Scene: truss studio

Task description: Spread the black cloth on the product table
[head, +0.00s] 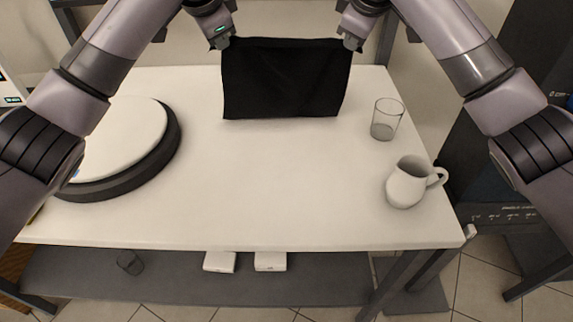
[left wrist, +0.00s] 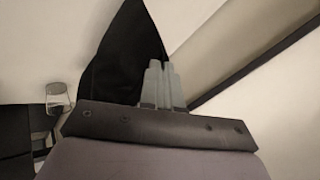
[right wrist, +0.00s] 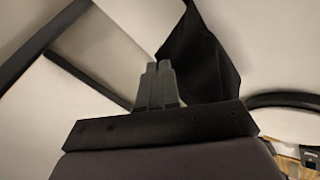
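The black cloth (head: 285,82) hangs between my two grippers at the back of the white product table (head: 250,190). Its lower edge is at or just above the tabletop; I cannot tell if it touches. My left gripper (head: 223,42) is shut on the cloth's upper left corner. My right gripper (head: 352,42) is shut on its upper right corner. In the left wrist view the cloth (left wrist: 118,60) runs from the closed fingers (left wrist: 160,82). In the right wrist view the cloth (right wrist: 200,62) runs from the closed fingers (right wrist: 158,85).
A round white turntable with a black rim (head: 172,155) stands at the table's left. A clear glass (head: 386,120) and a white jug (head: 407,184) stand at the right. The middle and front are clear. A lower shelf (head: 190,285) holds small white boxes (head: 270,261) and a dark cup (head: 129,262).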

